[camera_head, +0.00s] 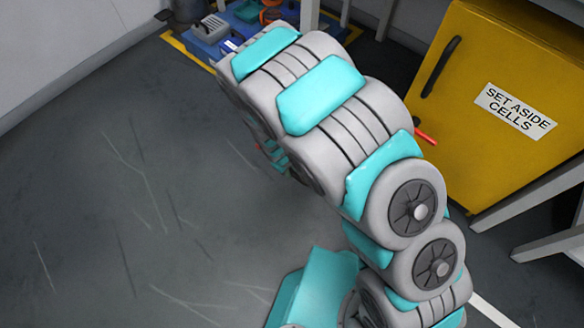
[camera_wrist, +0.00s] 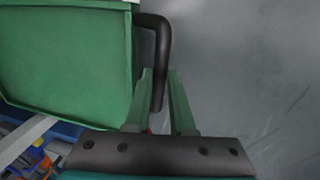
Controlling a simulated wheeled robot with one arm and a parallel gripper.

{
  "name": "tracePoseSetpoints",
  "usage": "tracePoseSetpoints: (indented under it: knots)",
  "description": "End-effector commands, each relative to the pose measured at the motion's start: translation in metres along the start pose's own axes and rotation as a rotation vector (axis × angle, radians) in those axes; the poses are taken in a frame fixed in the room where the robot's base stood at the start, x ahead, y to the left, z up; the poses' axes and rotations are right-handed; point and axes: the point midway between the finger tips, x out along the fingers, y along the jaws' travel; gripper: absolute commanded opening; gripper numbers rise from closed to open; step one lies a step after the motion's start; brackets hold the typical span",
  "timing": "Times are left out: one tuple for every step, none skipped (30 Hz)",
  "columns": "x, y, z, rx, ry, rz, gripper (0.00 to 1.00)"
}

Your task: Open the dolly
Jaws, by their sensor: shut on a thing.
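In the wrist view, a green box-like body (camera_wrist: 65,55) fills the upper left, with a black bar handle (camera_wrist: 162,45) on its right side. My gripper (camera_wrist: 160,78) has its two green fingers on either side of the handle's lower part and is shut on it. I cannot tell for sure that this green body is the dolly. In the head view, my arm covers the gripper and the handle. A blue base (camera_head: 240,25) with tools and orange items on it shows behind my arm at the top.
A yellow cabinet (camera_head: 465,110) labelled "SET ASIDE CELLS" stands at the right, with its own black handle (camera_head: 441,66). Grey table legs (camera_head: 540,195) stand near it. A yellow floor line (camera_head: 185,48) borders the blue base. The grey floor at the left is clear.

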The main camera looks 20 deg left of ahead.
Motion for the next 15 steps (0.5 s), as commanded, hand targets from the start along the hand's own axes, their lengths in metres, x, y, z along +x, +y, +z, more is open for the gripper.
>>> tracePoseSetpoints:
  knots:
    - [0.0003,0.0,-0.0002,0.0,0.001,0.0,0.23]
    - [0.0003,0.0,-0.0003,0.0,0.001,0.0,0.27]
    - [0.0003,0.0001,-0.0004,0.0,0.001,0.0,0.31]
    - [0.0003,0.0001,-0.0003,0.0,0.001,0.0,0.35]
    - [0.0003,0.0001,-0.0003,0.0,0.001,0.0,0.38]
    - [0.0003,0.0002,-0.0003,0.0,0.001,0.0,0.42]
    - [0.0002,0.0002,-0.0004,0.0,0.001,0.0,0.46]
    - [0.0002,0.0003,-0.0005,0.0,0.001,0.0,0.49]
    - [0.0002,0.0003,-0.0005,0.0,0.001,0.0,0.52]
    - [0.0002,0.0003,-0.0005,0.0,0.001,0.0,0.52]
    - [0.0002,0.0003,-0.0005,0.0,0.001,0.0,0.52]
    - [0.0002,0.0003,-0.0004,0.0,0.001,0.0,0.52]
    - [0.0002,0.0003,-0.0004,0.0,0.001,0.0,0.52]
    - [0.0001,0.0003,-0.0005,0.0,0.001,0.0,0.52]
    - [0.0001,0.0003,-0.0005,0.0,0.001,0.0,0.52]
